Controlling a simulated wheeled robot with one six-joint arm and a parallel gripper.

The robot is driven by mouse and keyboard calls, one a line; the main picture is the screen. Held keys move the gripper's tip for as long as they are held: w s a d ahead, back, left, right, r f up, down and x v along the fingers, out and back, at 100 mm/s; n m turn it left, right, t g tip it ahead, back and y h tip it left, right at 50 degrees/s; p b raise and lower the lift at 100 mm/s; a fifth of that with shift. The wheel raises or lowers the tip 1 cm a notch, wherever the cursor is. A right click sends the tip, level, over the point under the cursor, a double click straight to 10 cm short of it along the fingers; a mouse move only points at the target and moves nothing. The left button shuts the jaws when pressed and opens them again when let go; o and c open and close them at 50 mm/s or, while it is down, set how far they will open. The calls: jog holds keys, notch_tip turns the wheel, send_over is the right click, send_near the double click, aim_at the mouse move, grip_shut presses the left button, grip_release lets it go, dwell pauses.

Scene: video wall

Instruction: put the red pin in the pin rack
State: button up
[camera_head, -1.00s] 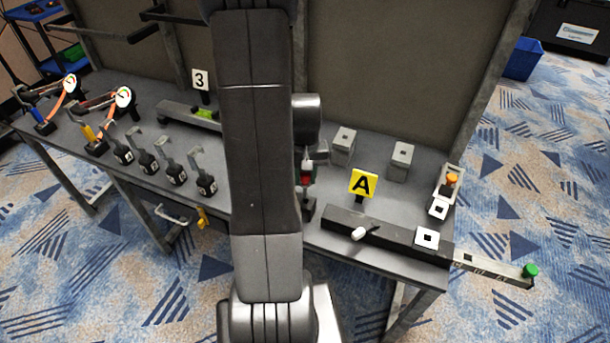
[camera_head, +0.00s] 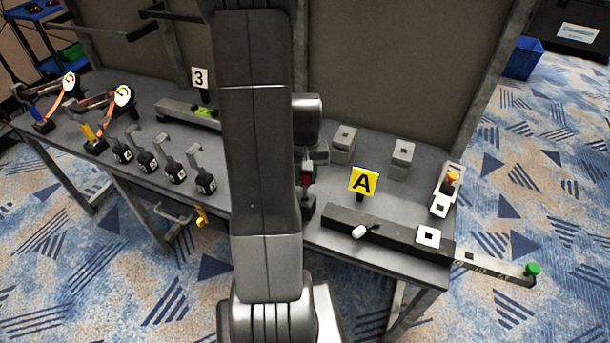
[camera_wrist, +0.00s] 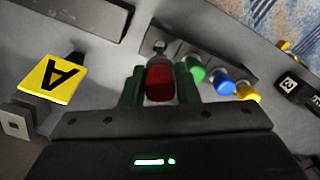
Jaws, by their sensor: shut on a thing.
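My gripper (camera_wrist: 160,74) is shut on the red pin (camera_wrist: 159,84), which sits between its two dark fingers in the wrist view. The red pin also shows in the head view (camera_head: 305,179), just right of my arm. The pin rack (camera_wrist: 205,50) is a dark strip ahead of the fingers, bearing a green pin (camera_wrist: 196,71), a blue pin (camera_wrist: 222,83) and a yellow pin (camera_wrist: 247,92). The red pin is at the left end of this row, its grey end close to the rack. I cannot tell whether it is seated. My arm hides most of the rack in the head view.
A yellow A sign (camera_head: 363,182) stands right of the gripper. Behind it are two grey blocks (camera_head: 344,144). A dark slide unit (camera_head: 395,241) with a white knob lies along the front edge. Several black labelled weights (camera_head: 173,172) stand left of my arm.

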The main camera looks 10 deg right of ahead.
aim_at(305, 198)
jog(key=shift+f, duration=0.15)
jog(key=shift+f+b, duration=0.65)
jog(key=shift+b, duration=0.05)
jog(key=shift+f, duration=0.15)
dwell(0.5)
jog(key=shift+f+b, duration=1.35)
jog(key=shift+f, duration=0.05)
jog(key=shift+f, duration=0.25)
jog(key=shift+f+b, duration=0.4)
jog(key=shift+b, duration=0.2)
jog(key=shift+f, duration=0.2)
